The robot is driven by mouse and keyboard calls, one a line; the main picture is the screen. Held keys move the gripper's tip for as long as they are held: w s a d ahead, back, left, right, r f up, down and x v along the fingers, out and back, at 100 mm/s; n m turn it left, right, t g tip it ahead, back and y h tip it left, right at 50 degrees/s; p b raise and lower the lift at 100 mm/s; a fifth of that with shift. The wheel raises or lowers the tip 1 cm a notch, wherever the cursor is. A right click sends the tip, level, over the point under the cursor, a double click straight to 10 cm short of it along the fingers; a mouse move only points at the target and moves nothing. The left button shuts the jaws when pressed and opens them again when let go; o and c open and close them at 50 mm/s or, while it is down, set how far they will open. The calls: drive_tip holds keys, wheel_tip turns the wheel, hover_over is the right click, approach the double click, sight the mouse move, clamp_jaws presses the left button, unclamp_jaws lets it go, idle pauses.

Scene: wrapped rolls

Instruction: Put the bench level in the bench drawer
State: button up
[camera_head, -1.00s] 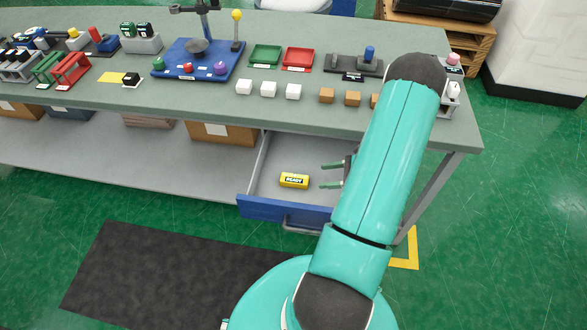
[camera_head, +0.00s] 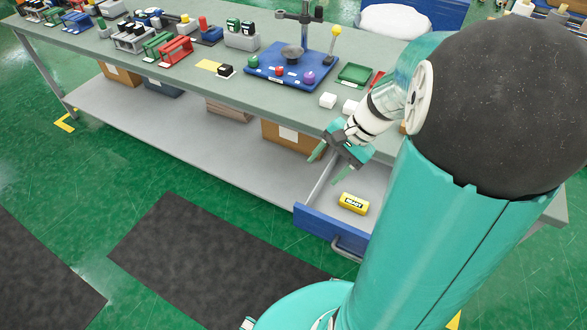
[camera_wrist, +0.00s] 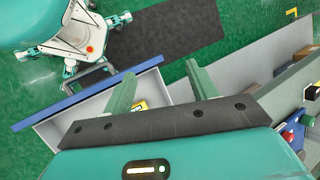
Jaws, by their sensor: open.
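The bench level (camera_head: 354,203) is a small yellow block with a black-and-white label. It lies inside the open bench drawer (camera_head: 325,220), which has a blue front and a pale grey inside. My gripper (camera_head: 329,166) is open and empty, with green fingers apart. It is above the drawer's left side, clear of the level.
The bench top (camera_head: 190,75) carries a blue tray (camera_head: 290,70), a green dish (camera_head: 354,74) and white cubes (camera_head: 328,100). Cardboard boxes (camera_head: 290,138) stand on the shelf below. A dark mat (camera_head: 200,245) lies on open green floor.

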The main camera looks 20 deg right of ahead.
drive_tip(key=s+a+r+n+t+h, duration=0.4)
drive_tip(key=s+a+r+n+h, duration=0.2)
drive_tip(key=a+r+n, duration=0.5)
wheel_tip(320, 180, up, 2)
drive_tip(key=shift+s+a+n, duration=0.4)
drive_tip(key=shift+s+a, duration=0.25)
drive_tip(key=shift+s, duration=0.35)
